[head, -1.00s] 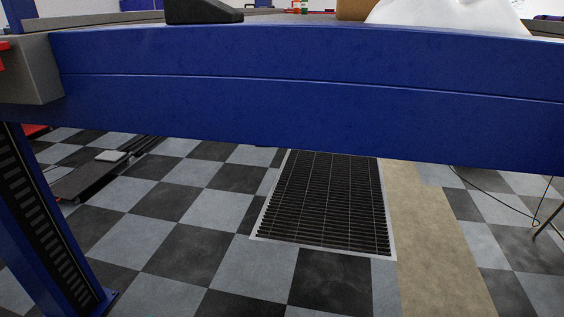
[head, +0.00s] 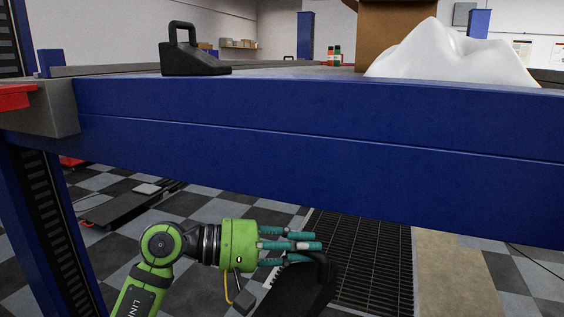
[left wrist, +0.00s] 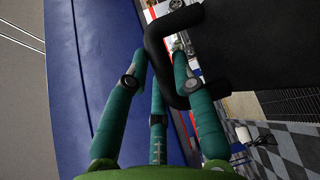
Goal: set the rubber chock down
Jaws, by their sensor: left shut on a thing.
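My left gripper (head: 312,248) has a green body and teal fingers, and is low in front of the blue beam in the head view. It is shut on the handle of a black rubber chock (head: 302,292). The chock hangs in the air, below the beam's top edge and apart from the floor. In the left wrist view the bent black handle lies between the fingers, and the dark chock body (left wrist: 255,42) fills the upper right. A second black chock (head: 195,65) with a handle stands on the lift top at the left. My right gripper is not in view.
The blue lift beam (head: 320,140) crosses the whole head view. A white lumpy shape (head: 450,58) and a brown box (head: 393,35) stand on the right. The top between the standing chock and the white shape looks fairly clear. A floor grate (head: 375,265) lies below.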

